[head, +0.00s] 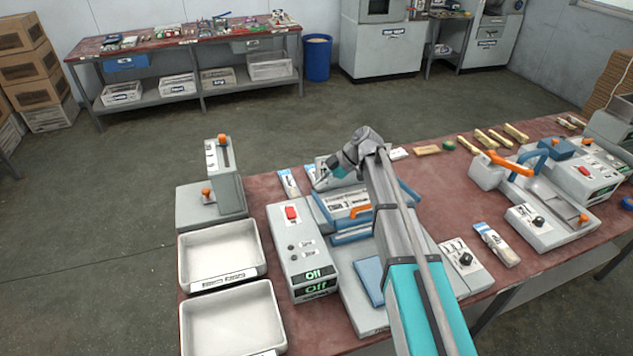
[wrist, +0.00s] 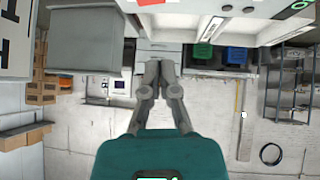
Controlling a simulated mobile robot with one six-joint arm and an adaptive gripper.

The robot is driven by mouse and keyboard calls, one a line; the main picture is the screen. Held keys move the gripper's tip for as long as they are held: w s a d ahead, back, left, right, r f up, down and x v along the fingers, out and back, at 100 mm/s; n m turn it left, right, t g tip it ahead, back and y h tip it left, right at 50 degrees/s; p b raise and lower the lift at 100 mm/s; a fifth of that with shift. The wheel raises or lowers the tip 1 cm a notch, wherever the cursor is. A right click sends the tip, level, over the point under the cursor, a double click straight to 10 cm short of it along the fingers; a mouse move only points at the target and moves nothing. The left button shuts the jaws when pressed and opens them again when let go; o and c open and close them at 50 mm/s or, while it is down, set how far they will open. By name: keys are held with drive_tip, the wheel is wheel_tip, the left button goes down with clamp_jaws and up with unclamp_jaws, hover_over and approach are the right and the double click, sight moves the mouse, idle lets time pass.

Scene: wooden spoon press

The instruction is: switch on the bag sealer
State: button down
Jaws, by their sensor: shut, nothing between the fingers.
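A grey control box (head: 300,255) with a red switch (head: 291,213), small knobs and a green-lit display (head: 315,284) reading "Off" stands left of centre on the bench. Beside it on the right is a blue and grey machine (head: 345,204) with an orange handle, partly hidden by my arm; I cannot read which machine is the bag sealer. My gripper (head: 318,184) is above the back of this machine, apart from the red switch, its tips small and unclear. In the wrist view my gripper (wrist: 159,84) is shut and empty. A red part (wrist: 150,3) shows at the top edge there.
Two white trays (head: 183,257) lie left of the control box, with a grey lever device (head: 226,178) behind them. Another machine with an orange lever (head: 511,163) and a second control box (head: 588,175) stand at the right. Wooden pieces lie along the back.

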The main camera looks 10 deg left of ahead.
drive_tip(key=s+d+f+m+t+h, duration=0.1)
drive_tip(key=s+d+m+h, duration=0.1)
drive_tip(key=s+d+m, duration=0.4)
drive_tip(key=s+d+f+m+t+h, duration=0.1)
drive_tip(key=s+d+f+m+h, duration=0.1)
drive_tip(key=s+d+m, duration=0.4)
drive_tip(key=s+d+f+m+t+h, duration=0.1)
drive_tip(key=s+d+m+h, duration=0.3)
drive_tip(key=d+m, duration=0.8)
drive_tip(key=s+d+f, duration=0.1)
drive_tip(key=s+d, duration=0.1)
drive_tip(key=d, duration=0.7)
drive_tip(key=shift+s, duration=0.15)
drive_tip(key=shift+d+f, duration=0.1)
drive_tip(key=shift+d, duration=0.2)
drive_tip(key=shift+s, duration=0.1)
